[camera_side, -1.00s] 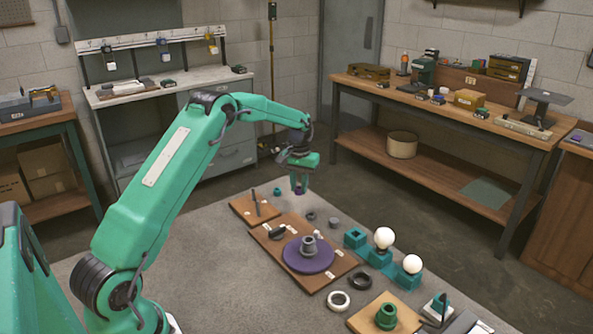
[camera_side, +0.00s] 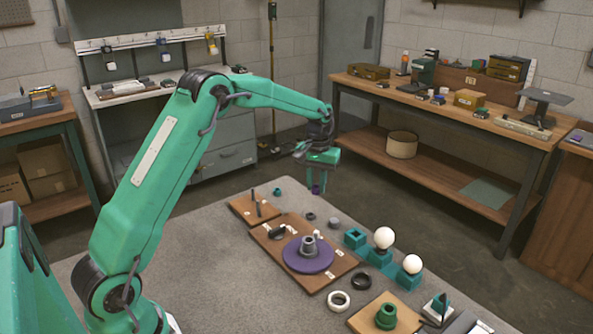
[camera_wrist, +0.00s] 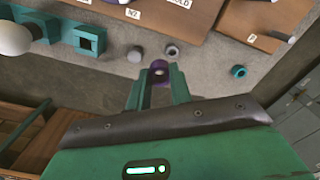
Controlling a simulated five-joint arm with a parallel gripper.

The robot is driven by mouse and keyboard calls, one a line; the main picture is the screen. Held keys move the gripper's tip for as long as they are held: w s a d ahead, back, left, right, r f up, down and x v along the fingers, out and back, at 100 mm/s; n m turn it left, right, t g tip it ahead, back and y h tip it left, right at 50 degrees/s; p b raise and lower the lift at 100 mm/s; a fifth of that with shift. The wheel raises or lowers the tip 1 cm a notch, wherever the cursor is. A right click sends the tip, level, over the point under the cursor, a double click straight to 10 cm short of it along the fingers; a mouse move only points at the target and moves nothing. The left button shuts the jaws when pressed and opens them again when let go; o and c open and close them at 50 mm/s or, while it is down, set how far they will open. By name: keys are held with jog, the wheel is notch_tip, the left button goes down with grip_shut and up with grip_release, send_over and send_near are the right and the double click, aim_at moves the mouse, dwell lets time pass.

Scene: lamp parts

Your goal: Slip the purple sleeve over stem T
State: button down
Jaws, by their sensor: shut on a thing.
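The purple sleeve (camera_wrist: 159,68) is pinched between the fingertips of my gripper (camera_wrist: 160,82). In the side view my gripper (camera_side: 318,180) points down, with the sleeve (camera_side: 316,189) at its tips, held in the air. A small wooden board (camera_side: 240,208) at the left of the mat carries a thin upright dark stem (camera_side: 256,205). The sleeve is to the right of this stem and apart from it. I cannot read a letter T, so I cannot tell for sure which stem is T.
A larger board (camera_side: 330,272) holds a purple disc (camera_side: 297,262) with a grey collar. Teal blocks with white bulbs (camera_side: 384,238) stand to its right. Loose grey rings (camera_side: 334,223) and a teal ring (camera_side: 277,191) lie on the grey mat. The air around my gripper is clear.

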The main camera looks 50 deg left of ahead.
dwell(0.3)
jog(key=shift+s+a+r, duration=0.1)
jog(key=shift+s+a, duration=0.2)
jog(key=shift+a, duration=0.15)
jog(key=r, duration=0.2)
send_over(259, 215)
jog(key=shift+a+f, duration=0.1)
jog(key=shift+a, duration=0.15)
jog(key=shift+f, duration=0.15)
jog(key=shift+w+f, duration=0.1)
jog(key=shift+f, duration=2.25)
jog(key=shift+f, duration=0.1)
jog(key=shift+f, duration=1.75)
jog(key=shift+f, duration=1.15)
dwell(0.6)
